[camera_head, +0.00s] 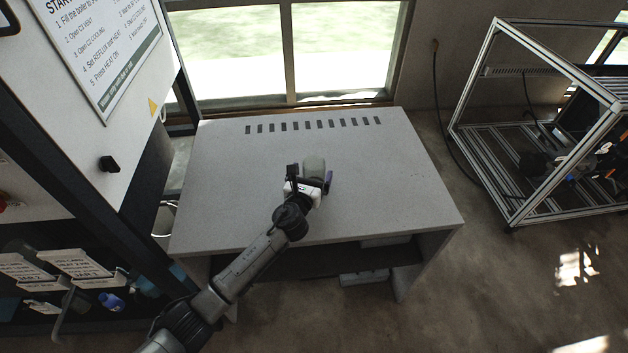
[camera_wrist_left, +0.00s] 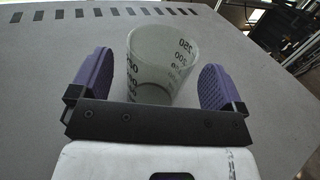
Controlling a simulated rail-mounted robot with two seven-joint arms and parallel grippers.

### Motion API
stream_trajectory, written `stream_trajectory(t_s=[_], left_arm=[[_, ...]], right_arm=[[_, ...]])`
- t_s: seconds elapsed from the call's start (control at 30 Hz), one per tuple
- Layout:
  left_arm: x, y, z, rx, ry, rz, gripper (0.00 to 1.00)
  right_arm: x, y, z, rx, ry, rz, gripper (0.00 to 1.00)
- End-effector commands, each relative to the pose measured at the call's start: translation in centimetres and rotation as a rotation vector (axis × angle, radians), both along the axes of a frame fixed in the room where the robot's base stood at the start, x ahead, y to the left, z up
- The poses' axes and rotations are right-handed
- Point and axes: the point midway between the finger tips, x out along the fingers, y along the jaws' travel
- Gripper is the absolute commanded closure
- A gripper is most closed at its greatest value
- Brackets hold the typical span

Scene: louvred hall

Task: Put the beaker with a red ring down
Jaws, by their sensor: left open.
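The beaker (camera_head: 315,165) stands upright on the grey table (camera_head: 225,190), near its middle. In the left wrist view the beaker (camera_wrist_left: 160,62) is pale and translucent, with dark volume marks. No red ring shows on its visible part. My left gripper (camera_head: 310,176) is at the beaker, its purple fingers spread. In the left wrist view my left gripper (camera_wrist_left: 157,70) has one finger on each side of the beaker, with a gap on both sides. The beaker's lower near part is hidden behind the gripper body. My right gripper is out of view.
A row of dark slots (camera_head: 313,125) runs along the table's back edge, below a window (camera_head: 340,50). A panel with a sign (camera_head: 105,45) stands at the left. A metal frame (camera_head: 515,120) stands on the floor at the right. The tabletop around the beaker is clear.

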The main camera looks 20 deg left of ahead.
Motion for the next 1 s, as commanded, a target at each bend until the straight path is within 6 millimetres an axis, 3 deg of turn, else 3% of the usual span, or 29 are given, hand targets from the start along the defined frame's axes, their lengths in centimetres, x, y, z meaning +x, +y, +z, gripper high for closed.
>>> stream_trajectory(t_s=[0.2, 0.5, 1.0], left_arm=[[2.1, 0.1, -0.1, -0.001, -0.001, 0.0, 0.05], [2.3, 0.1, 0.0, 0.0, 0.0, 0.0, 0.05], [2.3, 0.1, 0.0, 0.0, 0.0, 0.0, 0.53]], right_arm=[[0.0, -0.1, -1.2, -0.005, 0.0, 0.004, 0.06], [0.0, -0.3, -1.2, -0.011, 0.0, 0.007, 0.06], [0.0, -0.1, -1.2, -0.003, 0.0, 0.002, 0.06]])
